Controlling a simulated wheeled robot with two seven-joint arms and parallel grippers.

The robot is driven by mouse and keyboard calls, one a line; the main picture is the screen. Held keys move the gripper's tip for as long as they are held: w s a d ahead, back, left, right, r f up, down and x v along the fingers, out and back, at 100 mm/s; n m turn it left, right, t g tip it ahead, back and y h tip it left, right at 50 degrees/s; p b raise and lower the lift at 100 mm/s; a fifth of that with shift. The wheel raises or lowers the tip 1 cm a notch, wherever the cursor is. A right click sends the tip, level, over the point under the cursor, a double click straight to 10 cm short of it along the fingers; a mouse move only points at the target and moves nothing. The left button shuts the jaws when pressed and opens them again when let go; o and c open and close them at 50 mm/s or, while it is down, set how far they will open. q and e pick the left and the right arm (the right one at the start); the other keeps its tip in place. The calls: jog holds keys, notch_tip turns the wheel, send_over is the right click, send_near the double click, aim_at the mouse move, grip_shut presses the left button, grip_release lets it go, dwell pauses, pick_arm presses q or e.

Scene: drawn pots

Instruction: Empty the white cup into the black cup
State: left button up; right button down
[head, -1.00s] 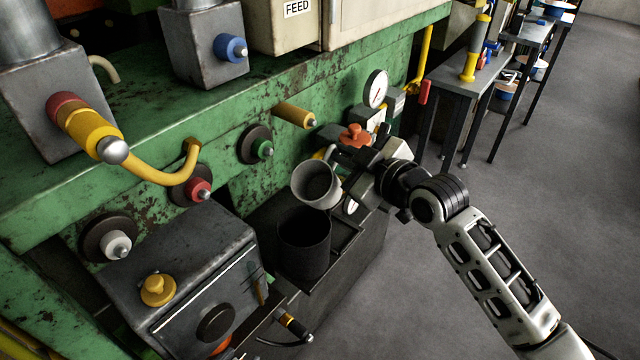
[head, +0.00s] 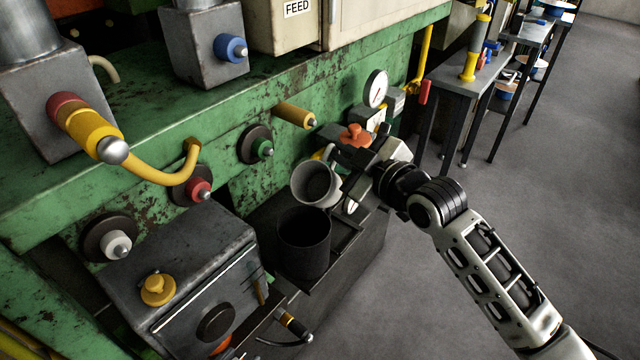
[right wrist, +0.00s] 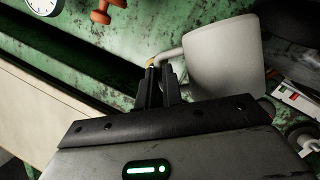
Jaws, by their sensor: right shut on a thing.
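The white cup (head: 318,184) is held above and just behind the black cup, tilted with its mouth toward the head camera and down-left. Its inside looks dark grey; I cannot tell what is in it. The black cup (head: 303,246) stands upright on a dark ledge, its mouth open. My right gripper (head: 347,181) is shut on the white cup's handle. In the right wrist view the gripper (right wrist: 157,85) closes on the handle at the left of the white cup (right wrist: 222,65). My left gripper is not in view.
The green machine (head: 225,120) with knobs and levers rises behind the cups. A grey box with a yellow knob (head: 158,289) stands left of the black cup. An orange-red valve handle (head: 354,135) and a gauge (head: 376,88) sit behind my gripper.

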jog(key=shift+s+a+r+n+t, duration=0.15)
jog(key=shift+r+n+t, duration=0.15)
jog(key=shift+n, duration=0.1)
dwell(1.0)
jog(key=shift+s, duration=0.15)
jog(key=shift+s+a+r+n+t, duration=0.2)
jog(key=shift+n+t, duration=0.1)
jog(key=shift+n, duration=0.3)
dwell(1.1)
dwell(1.3)
jog(key=shift+s+a+n, duration=0.1)
jog(key=shift+s+n, duration=0.1)
jog(key=shift+n, duration=0.1)
jog(key=shift+s+a+r+n+t+b, duration=0.15)
jog(key=shift+s+n+t+b, duration=0.15)
jog(key=shift+n+t, duration=0.15)
dwell(2.4)
jog(key=shift+s+a+n, duration=0.1)
jog(key=shift+s+n, duration=0.05)
jog(key=shift+n, duration=0.1)
